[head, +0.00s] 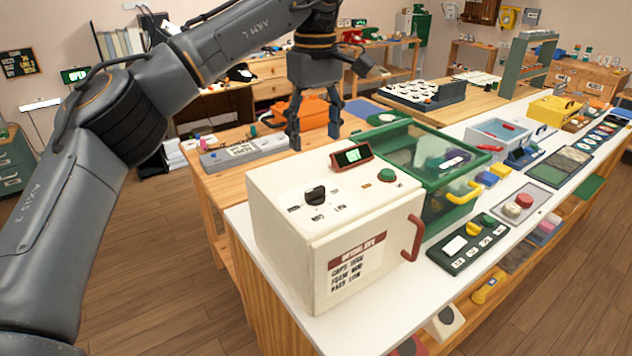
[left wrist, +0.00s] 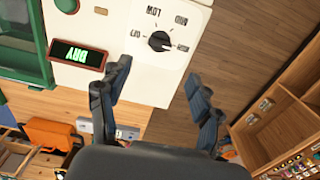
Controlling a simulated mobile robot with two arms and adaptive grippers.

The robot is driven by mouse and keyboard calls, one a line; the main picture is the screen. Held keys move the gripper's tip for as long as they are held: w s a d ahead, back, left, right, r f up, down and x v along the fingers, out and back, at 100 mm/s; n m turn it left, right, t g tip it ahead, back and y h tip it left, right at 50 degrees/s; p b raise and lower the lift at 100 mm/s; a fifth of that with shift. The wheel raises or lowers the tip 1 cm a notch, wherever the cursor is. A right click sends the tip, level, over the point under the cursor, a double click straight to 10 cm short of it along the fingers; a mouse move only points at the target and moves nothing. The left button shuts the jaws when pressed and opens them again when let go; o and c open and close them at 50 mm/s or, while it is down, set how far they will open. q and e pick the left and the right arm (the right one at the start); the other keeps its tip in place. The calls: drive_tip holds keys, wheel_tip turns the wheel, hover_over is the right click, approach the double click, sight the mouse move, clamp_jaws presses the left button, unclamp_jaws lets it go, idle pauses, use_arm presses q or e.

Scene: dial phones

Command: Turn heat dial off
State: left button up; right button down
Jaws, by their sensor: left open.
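A black heat dial (head: 316,194) sits on the top face of a cream box (head: 285,240) with a red handle. In the left wrist view the dial (left wrist: 159,41) has upside-down labels around it, among them OFF, LOW and MID. Its pale mark seems to point right, toward a label too small to read, away from OFF. My left gripper (head: 315,138) is open and empty, fingers down, above and behind the box in the head view. In the left wrist view its fingers (left wrist: 160,70) lie either side of the dial's line, apart from it. My right gripper is out of view.
A small display (head: 352,156) and a green button (head: 387,175) stand beside the dial. A green-framed clear case (head: 470,150) adjoins the box. A dark panel with buttons (head: 467,245) lies on the white countertop (head: 395,316). Wood floor is open at left.

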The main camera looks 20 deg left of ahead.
sight(315, 188)
use_arm(q)
wheel_tip(315, 188, down, 11)
drive_tip(key=shift+r, duration=0.1)
idle(0.3)
drive_tip(key=c, duration=1.1)
drive_tip(key=shift+c, duration=0.2)
